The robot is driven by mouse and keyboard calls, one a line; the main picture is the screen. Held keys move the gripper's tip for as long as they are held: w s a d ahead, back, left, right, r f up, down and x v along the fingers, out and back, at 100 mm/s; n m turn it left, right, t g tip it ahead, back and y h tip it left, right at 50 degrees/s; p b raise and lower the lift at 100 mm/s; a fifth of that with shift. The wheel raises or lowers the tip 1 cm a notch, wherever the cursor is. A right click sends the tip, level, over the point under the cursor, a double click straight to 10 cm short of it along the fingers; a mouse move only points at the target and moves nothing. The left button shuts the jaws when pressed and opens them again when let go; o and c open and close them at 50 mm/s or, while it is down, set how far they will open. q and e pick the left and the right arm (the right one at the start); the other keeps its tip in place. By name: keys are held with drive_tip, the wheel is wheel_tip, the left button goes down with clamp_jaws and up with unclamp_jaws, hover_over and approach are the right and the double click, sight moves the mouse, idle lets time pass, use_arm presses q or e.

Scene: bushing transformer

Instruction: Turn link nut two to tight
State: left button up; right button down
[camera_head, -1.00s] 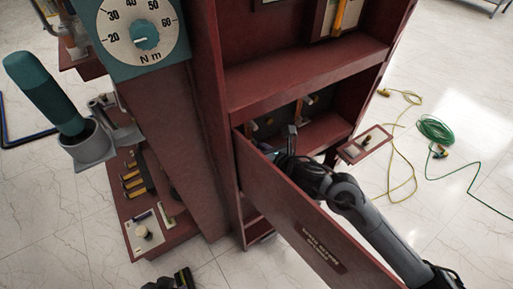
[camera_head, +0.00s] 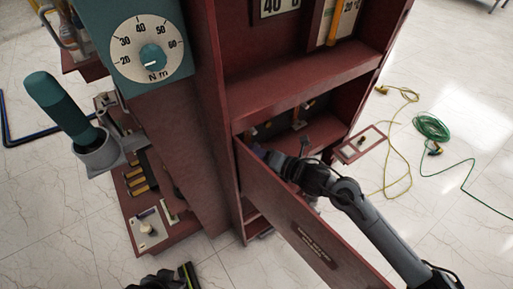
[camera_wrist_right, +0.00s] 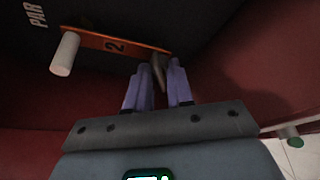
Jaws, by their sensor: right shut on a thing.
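Link two is an orange bar marked "2" (camera_wrist_right: 115,44) on a dark panel in the right wrist view. A grey, rounded piece (camera_wrist_right: 159,72), perhaps link nut two, sits at the bar's right end, between the fingers of my right gripper (camera_wrist_right: 158,78). The gripper is shut on it. A white cylindrical post (camera_wrist_right: 65,54) stands at the bar's left end. In the head view my right gripper (camera_head: 278,158) reaches into the cabinet behind the open door, partly hidden. My left gripper (camera_head: 180,277) shows only partly at the bottom edge, and its jaw opening is unclear.
The red cabinet door (camera_head: 290,225) stands open beside my right arm. A torque dial in N m (camera_head: 150,50) is at upper left. A teal-handled tool (camera_head: 60,108) stands in a grey holder (camera_head: 98,152). Yellow (camera_head: 403,150) and green (camera_head: 432,127) cables lie on the floor at right.

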drive_tip(key=m+y+p, duration=0.1)
drive_tip(key=m+y, duration=0.1)
drive_tip(key=m, duration=0.2)
drive_tip(key=shift+f, duration=0.15)
drive_tip(key=shift+m+t+y, duration=0.3)
drive_tip(key=shift+m+t, duration=0.1)
drive_tip(key=shift+m, duration=0.3)
drive_tip(key=c, duration=1.3)
unclamp_jaws()
drive_tip(key=shift+s+d+p, duration=0.2)
drive_tip(key=shift+d+p, duration=0.2)
drive_tip(key=shift+d, duration=0.05)
drive_tip(key=p+v, duration=0.2)
drive_tip(key=v, duration=0.8)
drive_tip(key=shift+a+p, duration=0.1)
drive_tip(key=shift+p, duration=0.3)
